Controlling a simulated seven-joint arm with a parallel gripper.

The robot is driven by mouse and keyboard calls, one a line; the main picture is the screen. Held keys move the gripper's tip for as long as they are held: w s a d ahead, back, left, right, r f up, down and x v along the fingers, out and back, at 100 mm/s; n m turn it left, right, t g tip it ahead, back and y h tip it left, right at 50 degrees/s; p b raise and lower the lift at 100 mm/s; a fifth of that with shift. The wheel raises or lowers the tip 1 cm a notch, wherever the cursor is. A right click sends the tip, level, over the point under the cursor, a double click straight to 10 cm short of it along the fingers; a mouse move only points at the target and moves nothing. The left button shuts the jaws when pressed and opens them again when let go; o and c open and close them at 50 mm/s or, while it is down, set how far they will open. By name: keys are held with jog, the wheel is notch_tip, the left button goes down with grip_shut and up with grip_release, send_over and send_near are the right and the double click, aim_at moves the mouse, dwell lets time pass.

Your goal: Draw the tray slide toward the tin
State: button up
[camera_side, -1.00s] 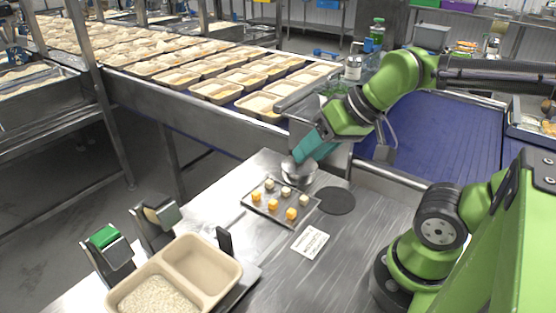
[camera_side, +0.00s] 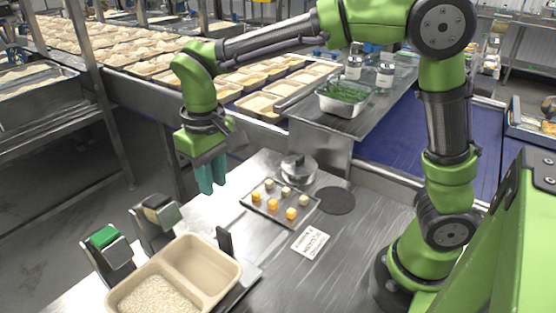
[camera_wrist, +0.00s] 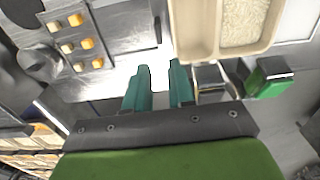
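The beige two-compartment tray (camera_side: 203,264) sits at the front left on a flat metal plate, the likely slide (camera_side: 243,285), with an upright black tab (camera_side: 224,241) at its far edge. The tray's near compartment holds rice; the other is empty. The tab also shows in the wrist view (camera_wrist: 157,30). A round metal tin (camera_side: 299,169) with a raised top stands at the back of the table; it shows at left in the wrist view (camera_wrist: 37,63). My gripper (camera_side: 211,188) hangs above the table's left edge, left of the tin, its teal fingers apart and empty in the wrist view (camera_wrist: 160,72).
A small tray of yellow and pale cubes (camera_side: 246,203) lies between tin and slide. A black disc (camera_side: 336,201) and printed card (camera_side: 310,242) lie to the right. Two upright brackets, one green-topped (camera_side: 106,240), stand left of the beige tray.

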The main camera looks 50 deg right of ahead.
aim_at(223, 230)
notch_tip(223, 230, down, 16)
jog(key=shift+s+d+f, duration=0.1)
jog(key=shift+s+f, duration=0.05)
jog(key=shift+f, duration=0.1)
dwell(0.3)
jog(key=shift+c, duration=0.3)
grip_shut()
